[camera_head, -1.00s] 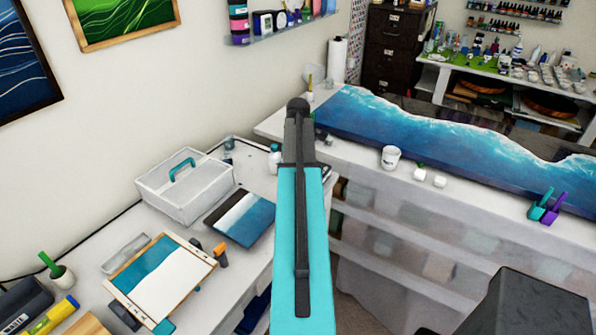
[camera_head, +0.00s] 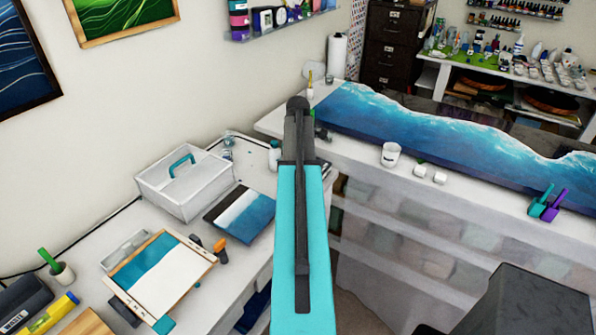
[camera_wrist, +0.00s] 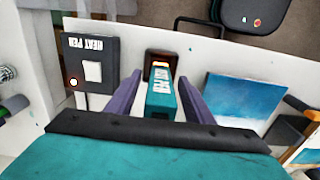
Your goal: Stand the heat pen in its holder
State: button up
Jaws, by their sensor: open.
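In the wrist view the heat pen (camera_wrist: 160,104) is a teal block-like body with a white label, pointing away from the camera. Its far end meets a dark holder (camera_wrist: 151,55) with an orange glow inside. The pen appears to be in the holder; how deep it sits is hidden. My gripper (camera_wrist: 160,79) is open, with one purple-grey finger on each side of the pen and a visible gap on both sides. In the head view my arm hides the gripper, pen and holder.
A dark control box (camera_wrist: 112,75) labelled HEAT PEN, with a lit orange lamp, stands left of the holder. A blue-and-white panel (camera_wrist: 240,100) lies to the right; it also shows in the head view (camera_head: 246,213). A white toolbox (camera_head: 190,195) stands left of my arm.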

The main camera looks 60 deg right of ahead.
jog(key=shift+r+b, duration=2.3)
jog(key=shift+r, duration=4.6)
jog(key=shift+s, duration=0.1)
